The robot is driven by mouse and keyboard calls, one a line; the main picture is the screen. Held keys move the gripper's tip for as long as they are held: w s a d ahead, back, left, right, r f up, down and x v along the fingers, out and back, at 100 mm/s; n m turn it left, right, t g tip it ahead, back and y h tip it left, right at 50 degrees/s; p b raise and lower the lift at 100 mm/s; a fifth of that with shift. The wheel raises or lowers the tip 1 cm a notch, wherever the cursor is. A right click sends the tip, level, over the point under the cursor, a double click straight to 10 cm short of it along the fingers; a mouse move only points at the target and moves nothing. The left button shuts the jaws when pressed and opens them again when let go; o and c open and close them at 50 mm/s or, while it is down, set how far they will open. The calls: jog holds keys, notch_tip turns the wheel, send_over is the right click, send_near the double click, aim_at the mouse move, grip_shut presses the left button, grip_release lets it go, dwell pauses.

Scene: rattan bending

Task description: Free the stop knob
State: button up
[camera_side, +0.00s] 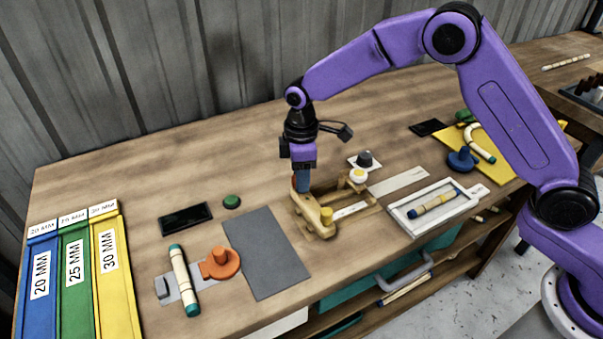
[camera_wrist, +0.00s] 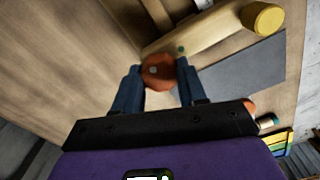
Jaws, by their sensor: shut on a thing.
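The gripper is shut on the knob.
A grey mat (camera_side: 266,250) lies left of the jig. An orange clamp (camera_side: 220,262) and another rattan piece (camera_side: 184,280) lie at the left. Bare table lies behind the jig.

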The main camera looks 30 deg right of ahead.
jog(key=o, duration=1.1)
jog(key=shift+c, duration=0.2)
jog(key=shift+r, duration=0.1)
notch_tip(320, 180, up, 17)
jog(key=shift+r, duration=0.15)
jog(key=s+d+f, duration=0.2)
jog(key=s+d, duration=0.4)
jog(key=s, duration=0.5)
jog(key=s+d+f, duration=0.2)
jog(key=s+d, duration=0.5)
jog(key=s, duration=0.5)
jog(key=s+d+f+m, duration=0.1)
jog(key=s+d+f, duration=0.1)
jog(key=s+d, duration=0.5)
jog(key=s, duration=0.5)
jog(key=shift+d, duration=0.25)
